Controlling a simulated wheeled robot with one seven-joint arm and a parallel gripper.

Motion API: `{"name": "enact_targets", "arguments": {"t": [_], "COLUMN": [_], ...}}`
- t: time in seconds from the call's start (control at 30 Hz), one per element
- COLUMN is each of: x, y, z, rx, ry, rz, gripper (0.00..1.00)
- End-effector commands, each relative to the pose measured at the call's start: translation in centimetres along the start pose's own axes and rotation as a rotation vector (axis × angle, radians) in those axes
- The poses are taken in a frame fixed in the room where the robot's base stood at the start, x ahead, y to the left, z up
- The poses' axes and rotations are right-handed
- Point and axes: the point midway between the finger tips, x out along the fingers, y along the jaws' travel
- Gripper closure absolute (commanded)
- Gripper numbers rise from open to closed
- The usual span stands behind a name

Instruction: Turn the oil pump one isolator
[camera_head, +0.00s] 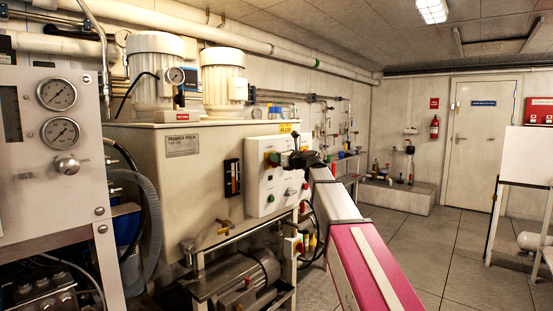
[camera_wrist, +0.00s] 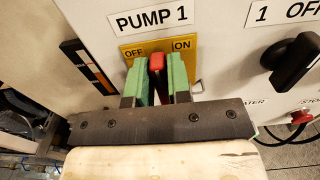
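The pump 1 isolator has a red handle (camera_wrist: 157,76) on a yellow plate (camera_wrist: 132,51) marked OFF at left and ON at right, under a PUMP 1 label. The handle stands about upright in the wrist view, between the two words. My gripper (camera_wrist: 157,82) has its green fingers on both sides of the handle, close against it and seemingly gripping it. The fingers hide the handle's base and part of the plate. In the head view, my gripper (camera_head: 290,158) is at the upper face of the white control box (camera_head: 264,180), and the handle is hard to make out.
A black rotary switch (camera_wrist: 292,62) sits right of the isolator, with a red button (camera_wrist: 301,116) below it. The box is mounted on the power pack tank (camera_head: 190,180). A gauge panel (camera_head: 50,150) stands at left. Open floor (camera_head: 460,250) lies to the right.

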Motion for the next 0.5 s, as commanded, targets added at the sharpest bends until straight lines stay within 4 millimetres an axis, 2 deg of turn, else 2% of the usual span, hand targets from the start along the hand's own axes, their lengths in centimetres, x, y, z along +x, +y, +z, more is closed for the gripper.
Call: {"name": "enact_targets", "arguments": {"t": [0.5], "x": [-0.03], "y": [0.14], "z": [0.01], "rx": [-0.063], "ry": [0.000], "rz": [0.000], "gripper": [1.00]}}
